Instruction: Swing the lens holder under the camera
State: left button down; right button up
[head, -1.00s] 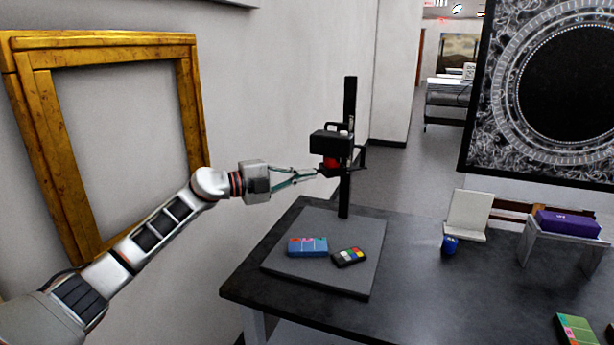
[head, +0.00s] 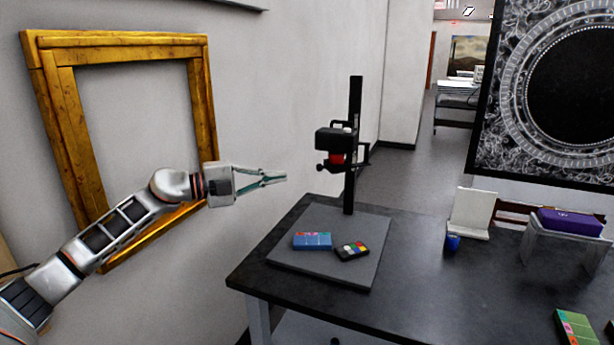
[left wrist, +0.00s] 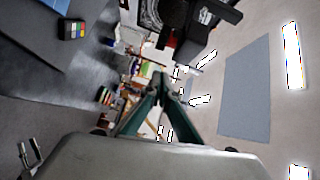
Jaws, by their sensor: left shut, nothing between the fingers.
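The black camera (head: 334,140) is mounted on an upright black column (head: 354,110) that rises from a grey baseboard (head: 325,270). A red part (head: 337,159) shows directly beneath the camera, with a small dark holder piece (head: 322,167) at its left; I cannot make out how the holder is aligned. My left gripper (head: 285,177) is shut and empty, to the left of the camera and apart from it. In the left wrist view its fingertips (left wrist: 160,78) meet, and the dark camera assembly (left wrist: 194,38) is beyond them. My right gripper is out of view.
A blue box (head: 312,241) and a colour card (head: 352,251) lie on the baseboard. The dark table (head: 420,275) also carries a blue cup (head: 452,242), a white stand (head: 472,213) and a purple box (head: 568,222). A gilt frame (head: 55,130) is on the wall behind my left arm.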

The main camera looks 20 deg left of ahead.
pick_arm(q)
jog(key=s+d+f+n+t+y, duration=0.4)
jog(key=d+f+n+t+y, duration=0.3)
jog(key=f+n, duration=0.3)
jog(key=s+a+f+n+g+y, duration=0.35)
jog(key=s+f+g+y, duration=0.2)
jog(key=s+f, duration=0.8)
jog(key=s+a+f+n+g+y, duration=0.2)
jog(key=s+f+n+g+y, duration=0.35)
jog(key=s+f, duration=0.85)
jog(key=s+d+f+t+h, duration=0.1)
jog(key=d+f+h, duration=0.3)
jog(key=d, duration=0.4)
jog(key=s+d+f+n+t+h, duration=0.1)
jog(key=d+f+h, duration=0.3)
jog(key=d+f, duration=0.3)
jog(key=shift+d+n+h, duration=0.3)
jog(key=shift+d+h, duration=0.1)
jog(key=shift+d, duration=0.35)
